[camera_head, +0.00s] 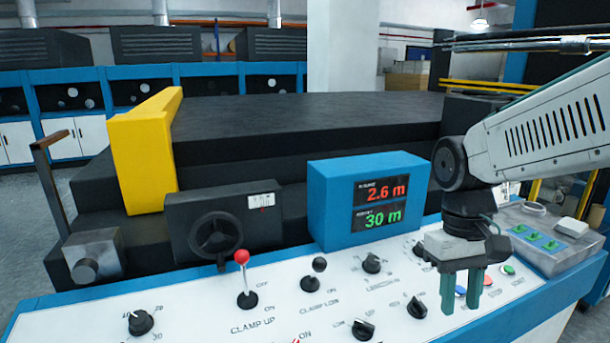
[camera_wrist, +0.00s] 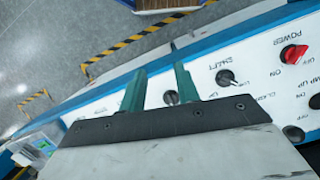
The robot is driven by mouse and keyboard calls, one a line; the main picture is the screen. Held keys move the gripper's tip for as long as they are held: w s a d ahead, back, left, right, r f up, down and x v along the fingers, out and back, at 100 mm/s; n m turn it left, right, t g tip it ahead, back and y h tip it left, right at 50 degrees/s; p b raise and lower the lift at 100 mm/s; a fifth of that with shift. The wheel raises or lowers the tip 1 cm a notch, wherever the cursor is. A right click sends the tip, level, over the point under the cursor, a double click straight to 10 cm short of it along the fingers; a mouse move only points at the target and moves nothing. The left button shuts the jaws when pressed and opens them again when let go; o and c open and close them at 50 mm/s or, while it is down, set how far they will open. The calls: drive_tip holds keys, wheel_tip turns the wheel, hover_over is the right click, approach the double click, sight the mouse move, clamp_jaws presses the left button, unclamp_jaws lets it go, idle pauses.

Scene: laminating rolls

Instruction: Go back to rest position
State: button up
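My gripper (camera_head: 462,300) hangs pointing down over the right part of the white control panel (camera_head: 205,322). Its two green fingers are apart with nothing held between them. In the wrist view the gripper (camera_wrist: 158,80) also shows its fingers spread and empty, with the panel's knobs beyond them. Whether the fingertips touch the panel is hard to tell; they appear a little above it. A blue button and a red button (camera_head: 487,280) show near the fingers, partly hidden behind them.
The panel carries a red-tipped lever (camera_head: 242,258), a black-tipped lever (camera_head: 319,265) and several black knobs. A blue display box (camera_head: 335,195) reads 2.6 m and 30 m. A red power knob (camera_wrist: 293,54) shows in the wrist view. A grey button box (camera_head: 540,240) stands right.

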drive_tip(key=s+d+r+m+t, duration=0.1)
drive_tip(key=s+d+r+t, duration=0.1)
drive_tip(key=s, duration=1)
drive_tip(key=shift+r+m+t+y, duration=0.3)
drive_tip(key=shift+r+t, duration=0.1)
drive_tip(key=shift+t, duration=0.4)
